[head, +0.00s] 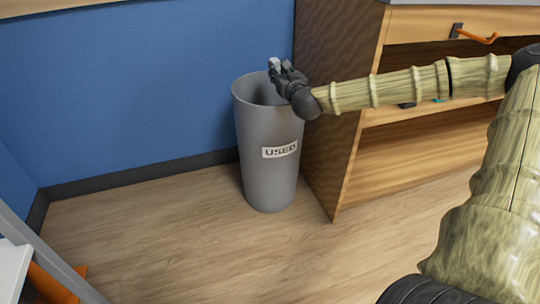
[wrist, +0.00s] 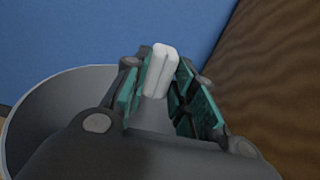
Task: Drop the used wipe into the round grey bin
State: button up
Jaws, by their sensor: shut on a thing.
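The round grey bin (head: 267,170), labelled "USED", stands upright on the floor beside the wooden cabinet. Its rim also shows in the wrist view (wrist: 40,104). My gripper (head: 275,68) is at the bin's mouth, over the right part of the rim. In the wrist view my gripper (wrist: 160,92) is shut on the used wipe (wrist: 160,68), a small white folded piece that sticks up between the green finger pads. The wipe shows as a small pale spot in the head view (head: 274,62). The inside of the bin is mostly hidden.
The wooden cabinet (head: 335,110) with open shelves and an orange handle (head: 478,37) stands close on the bin's right. A blue wall (head: 130,90) is behind the bin. The wooden floor (head: 170,240) in front and to the left is clear. A white and orange object (head: 15,268) is at lower left.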

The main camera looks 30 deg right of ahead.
jog(key=shift+f, duration=0.4)
jog(key=o, duration=1)
jog(key=shift+s+a, duration=0.1)
jog(key=shift+v, duration=5.85)
